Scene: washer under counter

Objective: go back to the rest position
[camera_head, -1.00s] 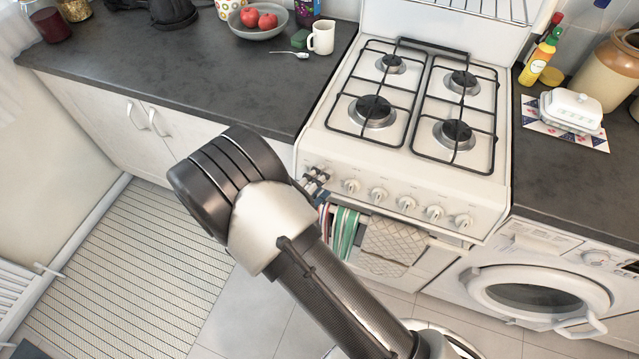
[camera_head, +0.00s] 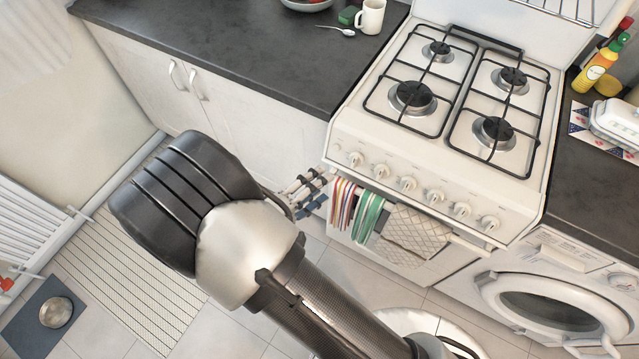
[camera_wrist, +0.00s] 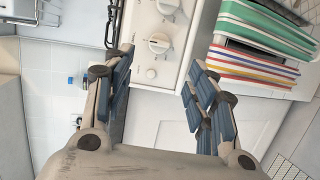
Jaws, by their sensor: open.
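My gripper (camera_head: 308,192) is in front of the left end of the cooker, just left of the hanging towels, and is partly hidden behind my arm. In the wrist view my gripper (camera_wrist: 165,95) has its two blue-padded fingers wide apart with nothing between them. The cooker's knob panel and a white cupboard front show beyond the fingers. My arm is bent in front of the counter and cooker, over the floor.
The white cooker (camera_head: 440,190) stands between the dark counter (camera_head: 240,50) and the washing machine (camera_head: 545,300). Striped towels (camera_head: 368,214) hang on its front rail. A metal bowl (camera_head: 56,312) sits on a mat at lower left. A radiator (camera_head: 30,225) is at the left wall.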

